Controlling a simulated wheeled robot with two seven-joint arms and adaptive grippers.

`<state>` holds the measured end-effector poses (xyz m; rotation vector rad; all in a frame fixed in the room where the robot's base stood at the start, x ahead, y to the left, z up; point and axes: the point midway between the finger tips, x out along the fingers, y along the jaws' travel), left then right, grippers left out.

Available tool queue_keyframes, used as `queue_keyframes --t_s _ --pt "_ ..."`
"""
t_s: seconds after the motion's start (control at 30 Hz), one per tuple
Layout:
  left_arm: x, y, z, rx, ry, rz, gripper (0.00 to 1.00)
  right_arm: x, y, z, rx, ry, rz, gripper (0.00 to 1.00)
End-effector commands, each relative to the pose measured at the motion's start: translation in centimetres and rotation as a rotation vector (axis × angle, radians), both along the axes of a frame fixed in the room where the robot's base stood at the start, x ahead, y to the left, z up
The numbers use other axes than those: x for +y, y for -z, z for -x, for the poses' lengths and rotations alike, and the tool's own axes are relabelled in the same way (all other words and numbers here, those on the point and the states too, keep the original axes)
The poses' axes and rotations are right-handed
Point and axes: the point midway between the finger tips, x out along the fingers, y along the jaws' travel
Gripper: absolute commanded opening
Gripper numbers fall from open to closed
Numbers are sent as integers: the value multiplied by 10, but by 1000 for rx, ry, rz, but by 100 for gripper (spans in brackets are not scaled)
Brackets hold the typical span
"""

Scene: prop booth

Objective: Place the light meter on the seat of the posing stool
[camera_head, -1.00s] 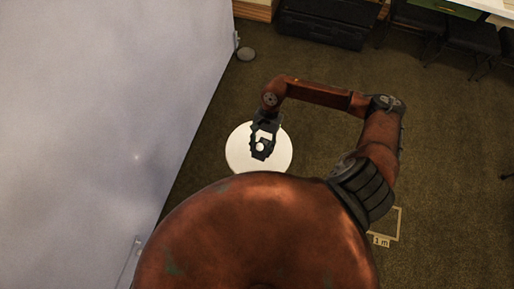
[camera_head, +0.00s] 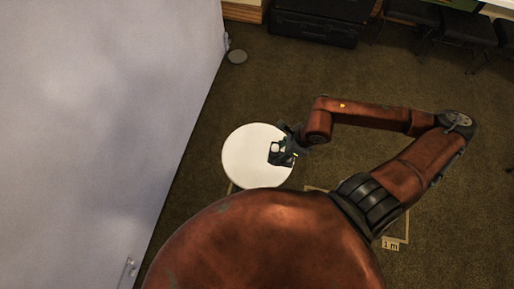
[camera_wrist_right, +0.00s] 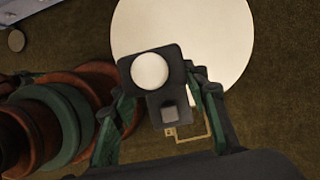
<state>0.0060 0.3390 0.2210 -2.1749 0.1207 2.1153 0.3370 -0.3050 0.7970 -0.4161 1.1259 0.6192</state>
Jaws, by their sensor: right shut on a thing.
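The light meter (camera_head: 275,158) is a small dark block with a white dome, and it also shows in the right wrist view (camera_wrist_right: 178,82). My right gripper (camera_head: 286,147) is shut on it, with a green-and-dark finger on each side of the meter in the right wrist view (camera_wrist_right: 155,98). The posing stool's seat (camera_head: 246,155) is a round white disc. In the head view the meter overlaps the seat's right part; in the wrist view it overlaps the seat's near edge (camera_wrist_right: 215,40). I cannot tell the height gap between them. My left gripper is out of view.
A large pale backdrop panel (camera_head: 90,110) stands left of the stool. A grey round base (camera_head: 237,57) is on the floor beside it. A dark case (camera_head: 315,27) and dark chairs (camera_head: 465,28) are at the back. A floor marker reading 1 m (camera_head: 391,244) lies right.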

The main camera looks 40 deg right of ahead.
Motion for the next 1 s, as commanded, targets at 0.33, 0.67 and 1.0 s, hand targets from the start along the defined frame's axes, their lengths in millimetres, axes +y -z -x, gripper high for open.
queue_keyframes --t_s 0.33,0.67,1.0 --pt "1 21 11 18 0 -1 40 4 32 -70 -3 1 -6 4" --pt "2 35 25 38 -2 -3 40 5 80 -117 0 -2 -3 4" --pt "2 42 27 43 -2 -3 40 5 103 -131 3 -2 -4 4"
